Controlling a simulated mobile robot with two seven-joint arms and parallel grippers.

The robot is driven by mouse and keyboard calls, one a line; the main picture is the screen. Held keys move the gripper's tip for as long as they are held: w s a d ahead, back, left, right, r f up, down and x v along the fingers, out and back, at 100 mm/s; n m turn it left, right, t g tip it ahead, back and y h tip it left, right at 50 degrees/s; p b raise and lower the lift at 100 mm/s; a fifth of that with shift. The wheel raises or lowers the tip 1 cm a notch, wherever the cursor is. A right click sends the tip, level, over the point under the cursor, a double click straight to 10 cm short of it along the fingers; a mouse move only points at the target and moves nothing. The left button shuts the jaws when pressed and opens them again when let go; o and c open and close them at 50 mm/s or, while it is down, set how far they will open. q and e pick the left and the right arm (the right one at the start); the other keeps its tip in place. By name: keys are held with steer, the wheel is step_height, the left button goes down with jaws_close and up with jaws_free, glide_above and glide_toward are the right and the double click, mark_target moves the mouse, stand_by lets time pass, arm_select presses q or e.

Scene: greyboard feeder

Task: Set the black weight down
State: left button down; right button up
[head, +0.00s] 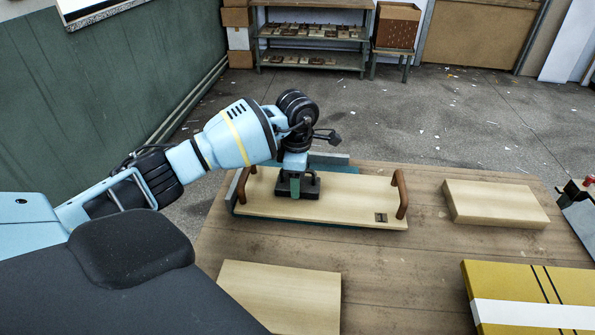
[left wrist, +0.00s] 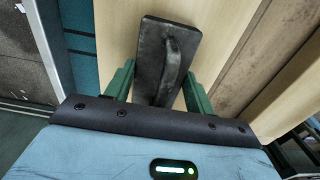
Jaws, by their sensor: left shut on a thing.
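The black weight (head: 312,187) is a dark block with a raised handle. It is low over the pale wooden board with two brown upright handles (head: 345,207) on the table. My left gripper (head: 295,184) points down at it and is shut on it. In the left wrist view the green fingers (left wrist: 158,92) lie on either side of the weight (left wrist: 153,45), with its handle between them. I cannot tell for sure whether its underside touches the board. My right gripper is not in view.
The board lies over a teal base (head: 340,168) on the wooden table (head: 410,270). Pale blocks lie at the right (head: 492,203) and front (head: 285,295). A yellow-and-white striped item (head: 530,312) is at the front right. A metal item with a red knob (head: 577,192) is at the right edge.

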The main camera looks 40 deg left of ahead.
arm_select(q)
steer(key=shift+r, duration=0.1)
steer(key=c, duration=0.5)
jaws_free()
step_height(320, 180, up, 12)
steer(key=shift+f, duration=0.1)
steer(key=shift+s, duration=0.1)
stand_by(0.7)
